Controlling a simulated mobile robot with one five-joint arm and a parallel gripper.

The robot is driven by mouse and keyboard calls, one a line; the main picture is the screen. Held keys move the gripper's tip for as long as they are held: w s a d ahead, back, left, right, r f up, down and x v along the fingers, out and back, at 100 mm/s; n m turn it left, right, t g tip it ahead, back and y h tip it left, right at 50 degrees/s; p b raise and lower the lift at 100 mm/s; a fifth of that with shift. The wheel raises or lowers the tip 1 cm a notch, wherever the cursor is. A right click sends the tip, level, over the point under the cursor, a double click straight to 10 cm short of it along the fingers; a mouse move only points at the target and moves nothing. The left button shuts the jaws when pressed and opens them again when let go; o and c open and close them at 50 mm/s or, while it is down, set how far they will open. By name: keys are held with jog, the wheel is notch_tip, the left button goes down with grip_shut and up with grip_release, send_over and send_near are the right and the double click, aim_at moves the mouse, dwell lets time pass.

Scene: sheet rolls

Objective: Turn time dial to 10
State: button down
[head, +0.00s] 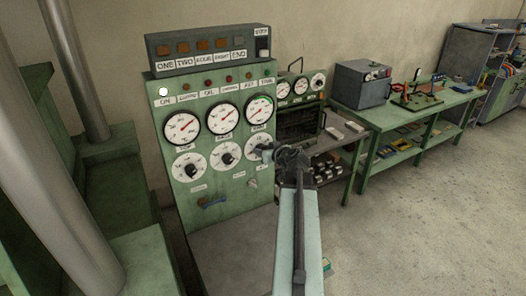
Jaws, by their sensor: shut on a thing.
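A green control panel (181,213) stands at the centre left, with three round gauges in a row and three white dials below them. The right dial (252,157) is partly hidden by my gripper (266,152), which is shut on its knob. The small label above this dial and its numbers are too small to read. The middle dial (233,160) and left dial (180,169) are in plain view with dark knobs. My arm reaches up to the panel from the lower right.
A small knob (252,183) and a dark handle (212,202) sit lower on the panel. A button box (207,47) tops it. A green bench (376,157) stands behind right; the floor (430,220) at right is clear.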

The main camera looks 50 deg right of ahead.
jog(key=shift+s+d+f+m+t+y+b, duration=0.15)
jog(key=shift+m+t+y+b, duration=0.85)
jog(key=shift+m+b, duration=1.5)
jog(key=shift+w+f+m+t+y+b, duration=0.15)
jog(key=shift+m+t+y+b, duration=0.85)
jog(key=shift+m+b, duration=1.45)
jog(key=shift+s+d+f+m+t+y+b, duration=0.2)
jog(key=shift+m+t+y+b, duration=0.85)
jog(key=shift+m, duration=2.4)
jog(key=shift+a+m+t+h+b, duration=0.1)
jog(key=shift+m+t+h+b, duration=0.2)
jog(key=shift+b, duration=0.25)
jog(key=c, duration=0.9)
grip_release()
jog(key=shift+w, duration=0.1)
jog(key=shift+h, duration=0.25)
